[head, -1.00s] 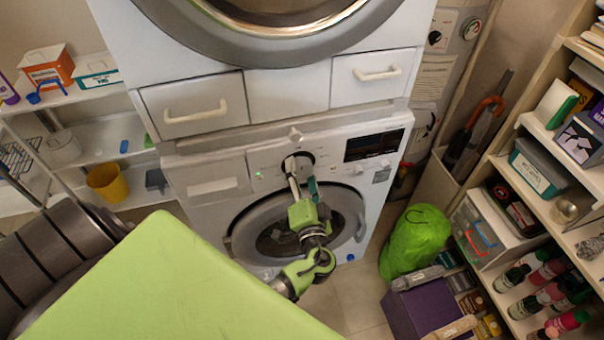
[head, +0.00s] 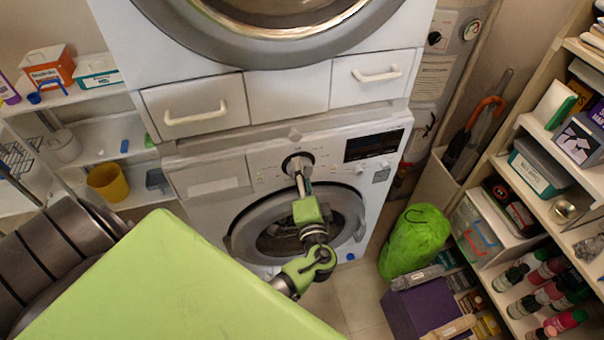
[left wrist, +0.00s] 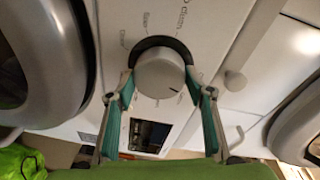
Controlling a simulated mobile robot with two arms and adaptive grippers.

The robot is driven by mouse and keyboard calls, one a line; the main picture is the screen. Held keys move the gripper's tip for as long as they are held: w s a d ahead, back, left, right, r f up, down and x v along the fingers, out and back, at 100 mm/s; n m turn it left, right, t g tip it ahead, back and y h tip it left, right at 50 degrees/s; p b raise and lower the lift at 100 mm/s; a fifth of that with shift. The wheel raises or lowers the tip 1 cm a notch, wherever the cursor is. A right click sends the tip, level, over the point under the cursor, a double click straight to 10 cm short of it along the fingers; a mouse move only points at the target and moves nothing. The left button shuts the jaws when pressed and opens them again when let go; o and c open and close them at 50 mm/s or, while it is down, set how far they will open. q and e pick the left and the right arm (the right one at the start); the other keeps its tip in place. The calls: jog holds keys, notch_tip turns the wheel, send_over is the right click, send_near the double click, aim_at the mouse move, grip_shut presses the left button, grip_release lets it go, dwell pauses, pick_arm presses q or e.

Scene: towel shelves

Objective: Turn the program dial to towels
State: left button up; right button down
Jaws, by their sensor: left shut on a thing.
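The program dial (head: 296,160) is a round knob with a dark ring on the white front panel of the lower washing machine (head: 215,176). In the left wrist view the dial (left wrist: 160,74) is light grey with a short dark mark towards the lower right of its face. Printed labels surround it, too blurred to read surely. My left gripper (left wrist: 161,84) has one teal-padded finger at each side of the dial and is shut on it. In the head view the left gripper (head: 299,172) reaches up to the dial and partly hides it. My right gripper is not in view.
A round door (head: 345,205) is below the dial, and a dark display (head: 373,145) is to its right. Drawers with white handles (head: 378,75) are above. A green bag (head: 415,243) and a purple box (head: 427,305) stand on the floor at right, beside shelves.

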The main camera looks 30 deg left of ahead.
pick_arm(q)
jog(key=m+g+p, duration=0.1)
jog(key=m+p, duration=0.1)
jog(key=m, duration=0.3)
jog(key=m+p, duration=0.2)
jog(key=m, duration=0.4)
jog(key=shift+w+d+g+y+p, duration=0.1)
jog(key=shift+g+y+p, duration=0.2)
jog(key=shift+g+p, duration=0.1)
dwell(0.4)
jog(key=o, duration=1.1)
jog(key=shift+o, duration=0.2)
